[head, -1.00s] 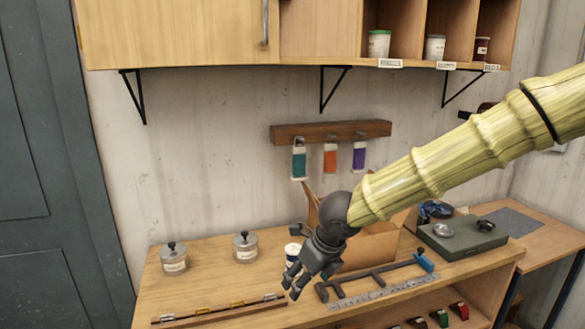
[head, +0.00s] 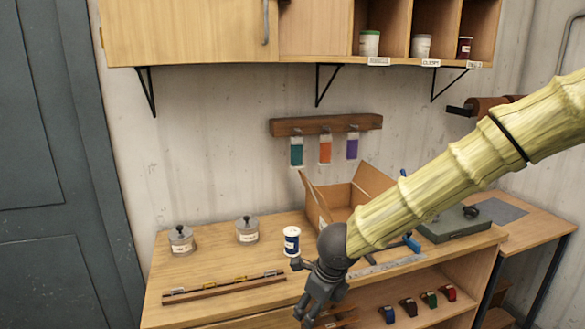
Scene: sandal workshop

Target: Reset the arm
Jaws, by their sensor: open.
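My gripper (head: 318,298) is dark grey, at the end of my bamboo-like arm, which comes in from the right. It is in front of the wooden workbench (head: 225,268), fingers pointing down and left. Its fingers are apart, and I see nothing between them. A blue and white jar (head: 292,241) stands on the bench just behind and left of the gripper's wrist. My arm hides part of the open cardboard box (head: 340,195) and of the tools behind it.
Two lidded glass jars (head: 181,239) (head: 247,229) stand on the bench left. A wooden strip (head: 225,287) lies near the front edge. A green case (head: 450,225) is at the right. A wall cabinet (head: 185,32) hangs above a tag rack (head: 325,124).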

